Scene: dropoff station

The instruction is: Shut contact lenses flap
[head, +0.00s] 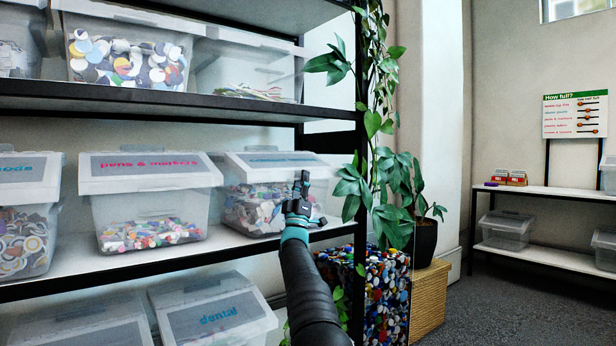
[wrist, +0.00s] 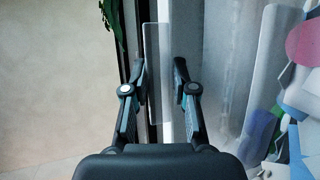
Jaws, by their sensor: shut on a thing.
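The contact lenses bin (head: 262,208) is a clear tub of mixed small pieces at the right end of the middle shelf. Its pale flap (head: 265,172) slopes down toward the front, with a grey label whose blue lettering is too faint to read. I cannot tell whether the flap sits fully flush. My gripper (head: 302,182) is at the flap's front right part and covers some of it. In the wrist view, my gripper (wrist: 161,78) has its fingers on either side of a thin translucent edge (wrist: 157,60), which looks like the flap's.
The pens & markers bin (head: 150,205) stands to the left on the same shelf (head: 180,262). A dental bin (head: 215,312) is below. A leafy plant (head: 372,185) hangs close to the right of my gripper. The floor (head: 500,295) at right is clear.

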